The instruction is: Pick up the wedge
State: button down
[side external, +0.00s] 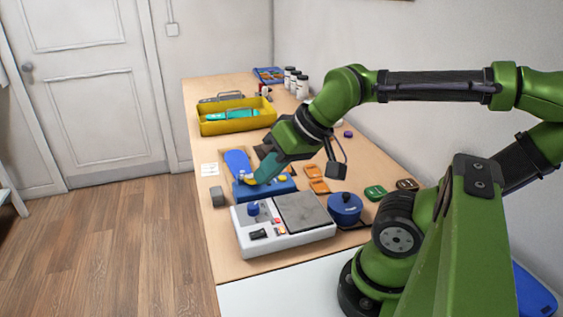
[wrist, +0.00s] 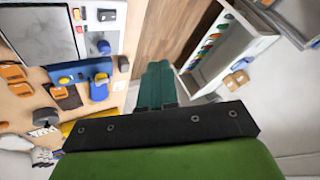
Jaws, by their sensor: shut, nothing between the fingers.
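Two small orange blocks (side external: 312,171) (side external: 319,186) lie on the table right of the blue press and may be wedges; I cannot tell which thing is the wedge. Orange pieces also show at the left of the wrist view (wrist: 20,89). My gripper (side external: 251,181) has teal fingers pointing down and left, over the blue press (side external: 273,190) and near the blue insole-shaped piece (side external: 237,160). In the wrist view its fingers (wrist: 158,65) are together with nothing held. The arm hides part of the table behind it.
A white machine with a grey plate (side external: 302,212) stands in front, beside a blue round pot (side external: 345,206). A grey block (side external: 217,196) sits near the left edge. A yellow tray (side external: 204,126) and white jars (side external: 302,88) are farther back. Green and dark pads (side external: 375,192) (side external: 407,184) lie right.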

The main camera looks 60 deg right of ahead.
jog(key=shift+c, duration=1.6)
grip_release()
jog(key=m+g+h, duration=0.2)
jog(key=m+g, duration=0.3)
jog(key=g, duration=0.2)
send_over(320, 185)
notch_tip(320, 185, down, 8)
notch_tip(320, 185, down, 16)
jog(key=shift+f, duration=0.1)
